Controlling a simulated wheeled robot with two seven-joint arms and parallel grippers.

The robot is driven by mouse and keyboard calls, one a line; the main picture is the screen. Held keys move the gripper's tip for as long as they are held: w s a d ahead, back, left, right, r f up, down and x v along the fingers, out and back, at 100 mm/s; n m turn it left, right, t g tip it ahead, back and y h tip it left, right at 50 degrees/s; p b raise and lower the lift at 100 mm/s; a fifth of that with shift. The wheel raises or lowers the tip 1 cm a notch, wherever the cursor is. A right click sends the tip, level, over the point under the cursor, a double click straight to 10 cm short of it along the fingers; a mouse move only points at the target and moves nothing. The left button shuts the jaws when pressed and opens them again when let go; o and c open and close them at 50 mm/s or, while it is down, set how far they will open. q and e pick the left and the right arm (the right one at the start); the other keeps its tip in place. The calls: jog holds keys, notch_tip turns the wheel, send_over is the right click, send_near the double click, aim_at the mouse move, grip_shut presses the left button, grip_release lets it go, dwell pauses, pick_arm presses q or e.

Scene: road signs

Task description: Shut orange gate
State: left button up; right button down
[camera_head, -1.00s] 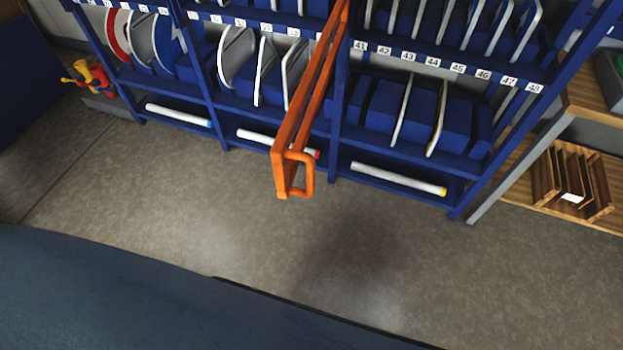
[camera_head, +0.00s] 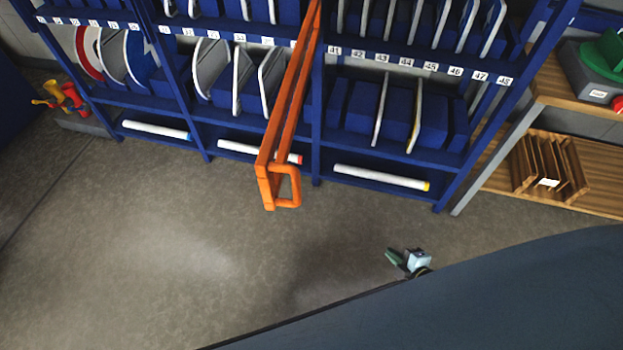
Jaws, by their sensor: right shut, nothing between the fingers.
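The orange gate (camera_head: 292,105) sticks out from the blue rack toward me, standing open. Its near end carries an orange loop handle (camera_head: 287,187) over the floor. My right gripper (camera_head: 391,257) shows small at the lower right, just past the edge of my dark blue body. It is shut and empty, below and to the right of the handle and well apart from it. My left gripper is not in view.
The blue rack (camera_head: 316,150) holds several round and flat signs in numbered slots. White rolled tubes (camera_head: 380,177) lie on its bottom shelf. A wooden shelf (camera_head: 577,182) with brown frames stands at right. The grey floor (camera_head: 150,240) before the rack is clear.

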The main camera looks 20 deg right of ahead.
jog(key=w+a+r+n+t+y+p, duration=0.1)
jog(key=w+r+n+t+y, duration=0.2)
jog(key=r+n, duration=0.55)
jog(key=w+r+n+t+y, duration=0.1)
jog(key=w+r+n+y, duration=0.35)
jog(key=r, duration=0.65)
jog(key=s+a+r+n+g+y, duration=0.1)
jog(key=a+r+n+g+y, duration=0.15)
jog(key=r+n, duration=0.4)
jog(key=s+a+r+n+g+y+p, duration=0.1)
jog(key=s+r+n+g+y, duration=0.2)
jog(key=n, duration=0.6)
jog(key=a+r+n+g+y, duration=0.2)
jog(key=r+n+g+y, duration=0.1)
jog(key=r+n+g, duration=0.3)
pick_arm(q)
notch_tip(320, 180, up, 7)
jog(key=p, duration=0.4)
pick_arm(e)
jog(key=w+a+n+t, duration=0.1)
jog(key=w+a, duration=0.2)
jog(key=a, duration=1)
jog(key=shift+w+a+n+h, duration=0.2)
jog(key=shift+a+n+h, duration=0.1)
jog(key=shift+a+n, duration=0.05)
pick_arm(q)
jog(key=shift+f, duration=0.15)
pick_arm(e)
jog(key=shift+t, duration=0.25)
